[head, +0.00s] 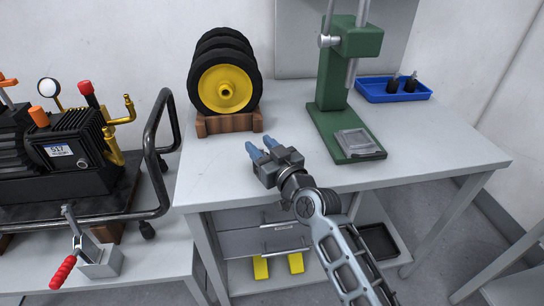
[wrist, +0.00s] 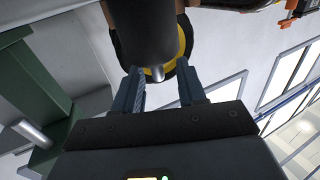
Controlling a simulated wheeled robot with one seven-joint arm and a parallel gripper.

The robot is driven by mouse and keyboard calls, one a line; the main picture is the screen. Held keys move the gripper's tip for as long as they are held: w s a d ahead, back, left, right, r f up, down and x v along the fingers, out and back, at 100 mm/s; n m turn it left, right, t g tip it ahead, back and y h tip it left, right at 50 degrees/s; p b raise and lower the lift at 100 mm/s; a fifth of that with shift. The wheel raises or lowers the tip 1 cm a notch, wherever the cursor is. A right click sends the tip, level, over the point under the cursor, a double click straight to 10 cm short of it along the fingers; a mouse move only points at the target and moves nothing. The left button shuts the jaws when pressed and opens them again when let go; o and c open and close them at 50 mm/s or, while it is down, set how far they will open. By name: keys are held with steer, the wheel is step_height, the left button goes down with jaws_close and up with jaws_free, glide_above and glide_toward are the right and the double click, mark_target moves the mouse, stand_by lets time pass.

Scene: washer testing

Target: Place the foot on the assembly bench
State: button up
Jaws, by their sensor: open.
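A black round foot (wrist: 143,30) with a short metal stud shows large in the wrist view, which is upside down. Its stud end lies between the two blue fingers of my open gripper (wrist: 158,67). The fingers look apart from it. In the head view my gripper (head: 259,147) is low over the front left of the grey assembly bench (head: 310,102), pointing at the wheels. This foot is hidden there, and I cannot tell what it rests on. Two similar black feet (head: 393,86) stand in a blue tray (head: 368,90) at the back right.
Black wheels with yellow hubs (head: 225,88) sit on a wooden block (head: 229,123) behind my gripper. A green press (head: 340,100) with a grey plate stands to the right. A pump (head: 65,150) on a cart is at left. The bench's front right is clear.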

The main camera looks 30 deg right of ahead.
steer(key=s+d+b, duration=0.1)
steer(key=s+b, duration=0.2)
steer(key=s, duration=0.9)
steer(key=s+f+m+g+h, duration=0.1)
steer(key=s+f, duration=0.2)
steer(key=s, duration=0.6)
steer(key=s+f+g, duration=0.1)
steer(key=s+f, duration=0.3)
steer(key=s, duration=0.5)
steer(key=s+a+r, duration=0.1)
steer(key=s+r, duration=0.2)
steer(key=s, duration=0.6)
steer(key=s+a+r+g, duration=0.1)
steer(key=s+r, duration=0.1)
steer(key=s, duration=0.8)
steer(key=shift+s+a+r, duration=0.2)
steer(key=shift+s+r, duration=0.1)
steer(key=shift+r, duration=0.1)
